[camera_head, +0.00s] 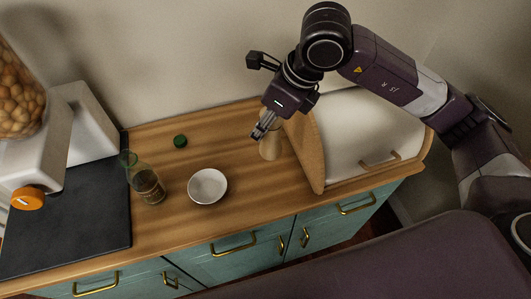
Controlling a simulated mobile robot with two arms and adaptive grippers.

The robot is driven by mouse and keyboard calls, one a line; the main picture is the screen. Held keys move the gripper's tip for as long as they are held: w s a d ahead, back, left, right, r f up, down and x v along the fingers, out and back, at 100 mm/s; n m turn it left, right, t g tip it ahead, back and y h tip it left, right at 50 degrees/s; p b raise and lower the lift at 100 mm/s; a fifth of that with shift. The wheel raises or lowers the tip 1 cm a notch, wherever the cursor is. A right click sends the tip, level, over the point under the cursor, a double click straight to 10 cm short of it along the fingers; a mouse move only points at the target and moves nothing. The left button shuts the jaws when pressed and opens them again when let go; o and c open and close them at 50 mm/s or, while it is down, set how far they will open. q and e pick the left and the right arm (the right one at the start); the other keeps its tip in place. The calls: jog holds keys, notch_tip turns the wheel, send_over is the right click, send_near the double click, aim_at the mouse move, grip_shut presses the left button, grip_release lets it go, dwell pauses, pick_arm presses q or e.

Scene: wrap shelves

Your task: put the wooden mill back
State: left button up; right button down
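The wooden mill (270,149) is a pale tan, upright shape on the wooden counter, just left of the bread box. My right gripper (262,131) comes down from above and overlaps the mill's upper part. Its fingertips look close together there. I cannot tell whether they grip the mill, touch it or are only in front of it. The mill's top is partly hidden by the gripper. My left gripper is not in view.
A white bread box (365,136) with wooden sides stands right of the mill. A white bowl (208,186), an open glass jar (148,187) and a green lid (180,141) are to the left. A juicer (80,135) stands by a dark panel (70,225). Counter between bowl and mill is clear.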

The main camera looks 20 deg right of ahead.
aim_at(263, 145)
notch_tip(263, 145, down, 7)
jog(key=shift+d+r+p, duration=0.1)
jog(key=shift+r+p, duration=0.05)
jog(key=shift+p, duration=0.35)
jog(key=shift+f, duration=0.25)
notch_tip(263, 145, down, 4)
jog(key=shift+f+p, duration=0.1)
jog(key=shift+p, duration=0.35)
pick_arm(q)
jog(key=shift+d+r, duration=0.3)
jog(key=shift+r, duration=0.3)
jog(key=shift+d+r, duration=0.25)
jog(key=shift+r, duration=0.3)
pick_arm(e)
jog(key=shift+f, duration=0.15)
jog(key=c, duration=2)
grip_release()
jog(key=o, duration=0.6)
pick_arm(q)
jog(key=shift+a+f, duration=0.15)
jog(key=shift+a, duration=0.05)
